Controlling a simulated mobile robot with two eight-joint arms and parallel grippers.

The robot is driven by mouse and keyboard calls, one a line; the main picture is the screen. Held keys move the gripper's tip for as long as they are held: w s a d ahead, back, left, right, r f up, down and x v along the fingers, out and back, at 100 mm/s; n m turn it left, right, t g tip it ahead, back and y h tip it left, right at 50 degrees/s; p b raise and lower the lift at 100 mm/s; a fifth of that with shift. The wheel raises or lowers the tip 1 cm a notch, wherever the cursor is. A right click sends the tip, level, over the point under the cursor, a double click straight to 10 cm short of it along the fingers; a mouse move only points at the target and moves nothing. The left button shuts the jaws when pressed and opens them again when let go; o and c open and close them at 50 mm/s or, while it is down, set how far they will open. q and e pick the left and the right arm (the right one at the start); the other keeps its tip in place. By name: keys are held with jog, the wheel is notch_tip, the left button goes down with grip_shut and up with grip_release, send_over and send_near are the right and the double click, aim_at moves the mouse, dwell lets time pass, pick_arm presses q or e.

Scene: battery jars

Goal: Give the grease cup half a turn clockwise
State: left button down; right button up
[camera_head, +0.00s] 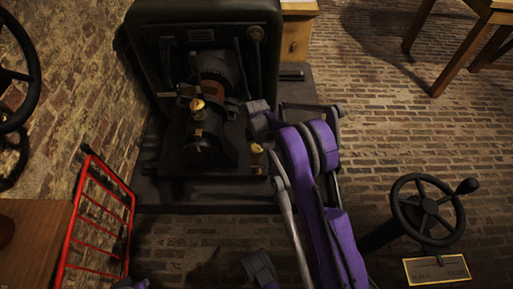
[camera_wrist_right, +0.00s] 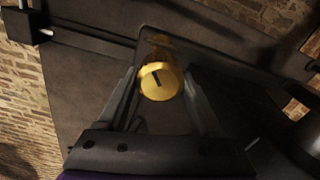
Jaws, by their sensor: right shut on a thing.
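The grease cup is a small round brass-yellow cap (camera_wrist_right: 160,82) in the right wrist view, with a short dark mark on its face, near upright in the picture and slightly tilted. My right gripper (camera_wrist_right: 160,74) is shut on it, one grey finger on each side. In the head view a small brass piece (camera_head: 257,149) at the right front of the machine shows at the end of my purple right arm; the fingers there are dark and partly hidden.
The dark machine (camera_head: 205,130) carries another brass cup (camera_head: 197,104) on its middle. A red rail (camera_head: 98,215) stands at left beside a wooden surface (camera_head: 35,240). A black handwheel (camera_head: 428,210) and a brass plate (camera_head: 436,270) are at right.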

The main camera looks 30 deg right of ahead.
aim_at(257, 147)
jog(key=m, duration=0.3)
jog(key=shift+m, duration=2.3)
jog(key=o, duration=1.4)
notch_tip(257, 147, up, 11)
jog(key=shift+f+p, duration=0.1)
jog(key=shift+p, duration=1.15)
